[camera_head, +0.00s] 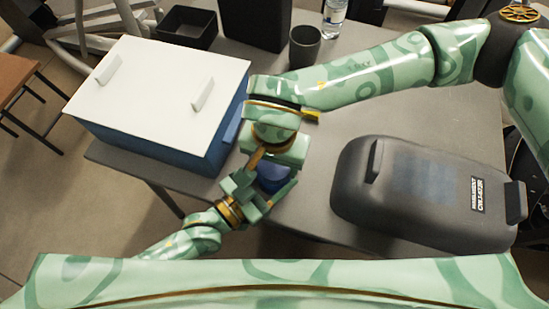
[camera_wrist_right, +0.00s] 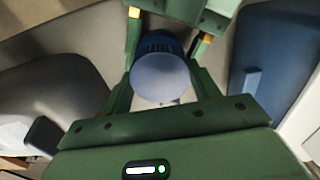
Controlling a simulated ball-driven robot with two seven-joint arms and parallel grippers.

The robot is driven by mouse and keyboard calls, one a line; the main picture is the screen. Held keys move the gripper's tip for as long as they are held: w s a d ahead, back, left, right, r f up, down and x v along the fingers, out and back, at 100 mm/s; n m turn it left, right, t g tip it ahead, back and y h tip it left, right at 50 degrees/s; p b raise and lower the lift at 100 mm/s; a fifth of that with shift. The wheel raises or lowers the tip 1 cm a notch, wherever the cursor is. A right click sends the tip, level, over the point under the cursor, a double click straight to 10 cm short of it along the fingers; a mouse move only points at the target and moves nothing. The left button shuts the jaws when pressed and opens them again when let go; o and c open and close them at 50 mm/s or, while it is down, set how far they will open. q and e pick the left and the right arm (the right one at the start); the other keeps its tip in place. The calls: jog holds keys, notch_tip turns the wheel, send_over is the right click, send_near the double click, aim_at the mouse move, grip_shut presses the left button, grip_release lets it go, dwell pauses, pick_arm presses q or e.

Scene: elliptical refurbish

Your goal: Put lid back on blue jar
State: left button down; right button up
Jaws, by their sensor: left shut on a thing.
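The blue jar (camera_head: 273,180) is near the table's front edge in the head view, partly covered by both grippers. My left gripper (camera_head: 262,190), coming in from the lower left, is shut on the jar. In the right wrist view the blue piece shows a pale round face (camera_wrist_right: 160,80) with a dark ribbed band (camera_wrist_right: 160,43) behind it. I cannot tell the lid apart from the jar for sure. My right gripper (camera_wrist_right: 167,50) is just above the jar. Its fingers are apart, one on each side of the blue piece.
A blue box with a white lid (camera_head: 155,90) stands left of the grippers. A dark grey case (camera_head: 425,190) lies to the right. A dark cup (camera_head: 305,46), a bottle (camera_head: 334,18) and a black tray (camera_head: 186,27) stand at the back of the grey table.

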jog(key=m, duration=0.8)
jog(key=shift+m, duration=0.3)
jog(key=o, duration=1.2)
jog(key=shift+r, duration=0.1)
notch_tip(320, 180, up, 12)
jog(key=shift+f, duration=0.1)
pick_arm(q)
jog(key=shift+c, duration=1.2)
grip_release()
